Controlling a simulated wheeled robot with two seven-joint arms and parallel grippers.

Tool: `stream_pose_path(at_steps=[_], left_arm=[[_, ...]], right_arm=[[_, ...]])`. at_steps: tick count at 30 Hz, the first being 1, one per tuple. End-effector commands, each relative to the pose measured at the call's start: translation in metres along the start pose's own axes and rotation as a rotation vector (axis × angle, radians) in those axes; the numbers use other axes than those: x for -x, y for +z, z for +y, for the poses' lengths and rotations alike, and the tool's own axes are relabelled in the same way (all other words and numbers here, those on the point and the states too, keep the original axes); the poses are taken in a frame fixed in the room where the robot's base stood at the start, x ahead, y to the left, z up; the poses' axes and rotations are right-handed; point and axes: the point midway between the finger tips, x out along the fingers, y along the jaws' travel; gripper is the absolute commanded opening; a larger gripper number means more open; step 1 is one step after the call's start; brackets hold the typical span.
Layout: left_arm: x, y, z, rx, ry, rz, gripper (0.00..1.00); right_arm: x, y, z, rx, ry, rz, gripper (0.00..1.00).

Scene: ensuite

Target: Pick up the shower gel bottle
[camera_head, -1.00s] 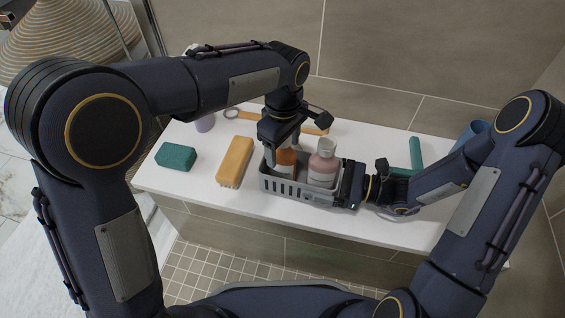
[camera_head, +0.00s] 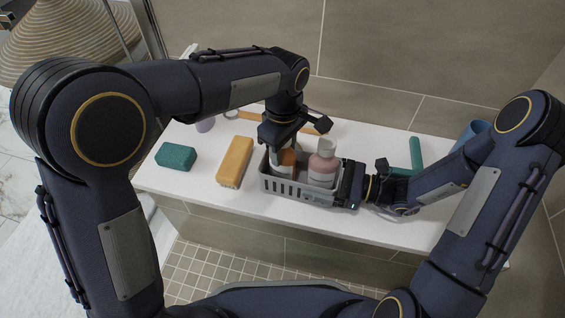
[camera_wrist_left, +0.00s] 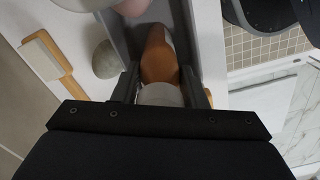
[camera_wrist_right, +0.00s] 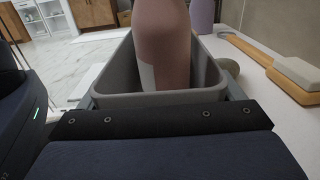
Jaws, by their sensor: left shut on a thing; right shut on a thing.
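A grey slotted basket (camera_head: 300,192) stands on the white bench, holding two bottles. An orange bottle with a white part (camera_head: 286,163) is at its left end. A pink bottle (camera_head: 323,168) stands to the right; it also shows in the right wrist view (camera_wrist_right: 163,45). Which one is the shower gel is not readable. My left gripper (camera_head: 284,150) reaches down from above and is shut on the orange bottle, its fingers on either side in the left wrist view (camera_wrist_left: 163,85). My right gripper (camera_head: 348,184) is shut on the basket's right end.
A green sponge (camera_head: 176,156) and a yellow brush (camera_head: 235,162) lie left of the basket. A teal object (camera_head: 415,155) and blue cup (camera_head: 473,131) are at right. Tiled wall closes the back.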

Motion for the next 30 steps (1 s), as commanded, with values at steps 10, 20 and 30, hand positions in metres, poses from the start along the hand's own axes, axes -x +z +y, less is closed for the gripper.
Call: stream_pose_path(at_steps=[10,20,30], left_arm=[[0.012,0.000,0.001,0.000,0.006,0.000,0.00],[0.073,0.000,0.001,0.000,0.007,0.000,0.00],[0.102,0.000,0.000,-0.001,0.003,0.000,0.00]], right_arm=[[0.000,0.000,0.000,0.000,-0.001,0.002,0.61],[0.000,-0.001,0.000,0.000,-0.001,0.002,0.61],[0.000,-0.001,0.000,0.000,-0.002,0.002,0.61]])
